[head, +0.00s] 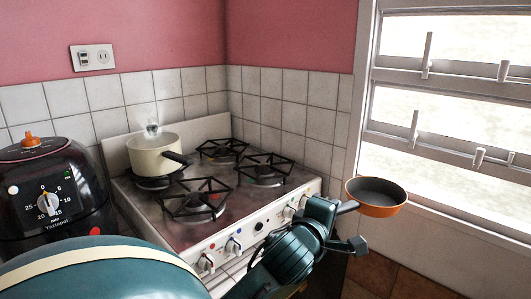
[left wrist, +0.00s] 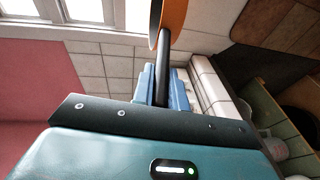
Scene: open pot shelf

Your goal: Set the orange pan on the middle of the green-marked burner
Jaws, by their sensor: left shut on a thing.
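The orange pan (head: 376,197) is held in the air to the right of the stove, in front of the window, roughly level with its bowl facing up. Its dark handle points left toward my left gripper (head: 338,212), which is shut on it. In the left wrist view, the blue fingers (left wrist: 163,92) close around the dark handle (left wrist: 164,65), and part of the orange pan (left wrist: 172,22) shows at the top edge. The stove (head: 235,225) has several black-grated burners. I cannot make out a green mark on any of them. My right gripper is not in view.
A cream pot (head: 153,153) stands on the back-left burner, its handle reaching over the stove. The front-left burner (head: 195,201), back-right burner (head: 223,150) and front-right burner (head: 263,170) are bare. A black appliance (head: 52,190) stands left of the stove. The window frame (head: 445,145) is at right.

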